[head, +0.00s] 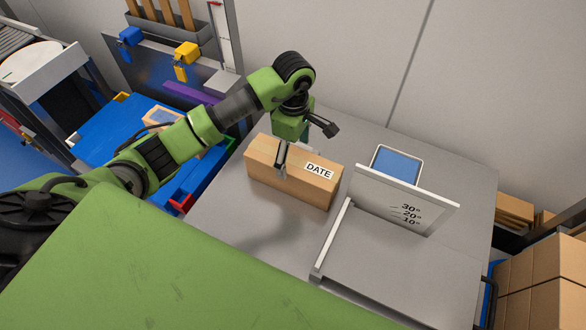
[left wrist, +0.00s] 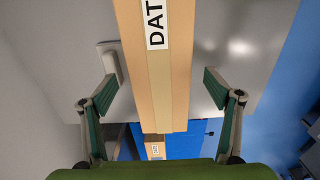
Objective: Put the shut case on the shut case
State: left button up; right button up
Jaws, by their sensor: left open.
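A long cardboard case (head: 265,172) with a white DATE label lies shut on the grey table. It runs through the middle of the left wrist view (left wrist: 160,100). My left gripper (head: 284,155) is above the case, fingers pointing down. In the left wrist view the open fingers (left wrist: 160,82) stand on either side of the case, with a gap at the right finger. A second, similar case (head: 160,115) lies in the blue area at the left, partly hidden by my arm. Its DATE label shows small in the left wrist view (left wrist: 154,150). My right gripper is not in view.
A white upright panel (head: 405,200) with angle marks stands right of the case, with a blue-faced tablet (head: 397,164) behind it. A low white rail (head: 332,240) is at the table's front. Brown boxes (head: 540,275) stand at the right. A tool board (head: 150,70) stands at the back left.

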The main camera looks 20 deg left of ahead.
aim_at(293, 159)
pick_arm(q)
jog(key=shift+f+p, duration=0.35)
jog(key=shift+f, duration=0.25)
notch_tip(293, 159, down, 4)
jog(key=shift+r+p, duration=0.2)
jog(key=shift+p, duration=0.4)
jog(key=shift+f, duration=0.4)
jog(key=c, duration=2.1)
jog(key=shift+w+r, duration=0.15)
jog(key=shift+w, duration=0.05)
jog(key=shift+c, duration=0.4)
jog(key=shift+r, duration=0.1)
